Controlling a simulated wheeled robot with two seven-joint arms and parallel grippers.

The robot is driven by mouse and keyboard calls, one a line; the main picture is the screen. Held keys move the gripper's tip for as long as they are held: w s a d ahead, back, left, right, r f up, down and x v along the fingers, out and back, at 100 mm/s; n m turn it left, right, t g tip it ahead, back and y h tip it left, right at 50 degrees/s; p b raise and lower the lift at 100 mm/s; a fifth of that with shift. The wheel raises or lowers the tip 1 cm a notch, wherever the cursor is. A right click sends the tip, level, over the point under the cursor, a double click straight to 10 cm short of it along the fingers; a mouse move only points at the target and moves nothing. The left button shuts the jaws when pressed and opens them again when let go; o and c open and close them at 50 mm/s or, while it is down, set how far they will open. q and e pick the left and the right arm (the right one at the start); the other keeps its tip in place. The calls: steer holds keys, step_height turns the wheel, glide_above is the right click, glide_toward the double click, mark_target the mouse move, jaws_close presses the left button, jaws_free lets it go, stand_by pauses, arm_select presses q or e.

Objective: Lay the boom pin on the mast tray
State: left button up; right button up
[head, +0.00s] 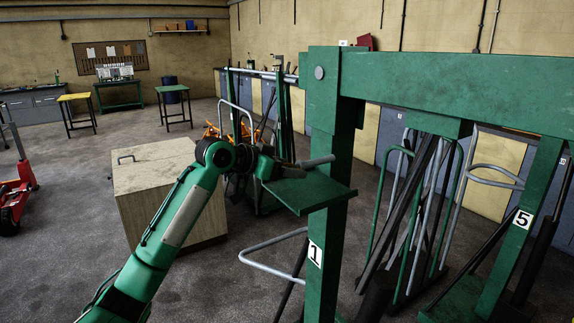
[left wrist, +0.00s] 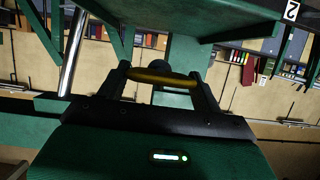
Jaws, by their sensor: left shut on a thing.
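The mast tray (head: 312,194) is a flat green plate fixed to the green mast post labelled 1 (head: 323,250). The gripper and pin are over the tray in the head view, close above its surface. I cannot tell whether the pin touches the tray. The left gripper's dark fingers (left wrist: 162,86) show in the left wrist view. My right gripper is not in view.
A thick green beam (head: 450,85) runs right from the mast top. A wooden box (head: 150,185) stands behind my left arm. A grey tube handle (head: 270,262) sticks out left of the post. Tubes and stands crowd the right side. The floor at left is mostly clear.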

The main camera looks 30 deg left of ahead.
mark_target(287, 195)
arm_select(q)
steer(key=shift+f+b, duration=0.9)
steer(key=shift+f, duration=1.5)
steer(key=o, duration=1.2)
steer(key=shift+c, duration=0.2)
steer(key=shift+f, duration=0.1)
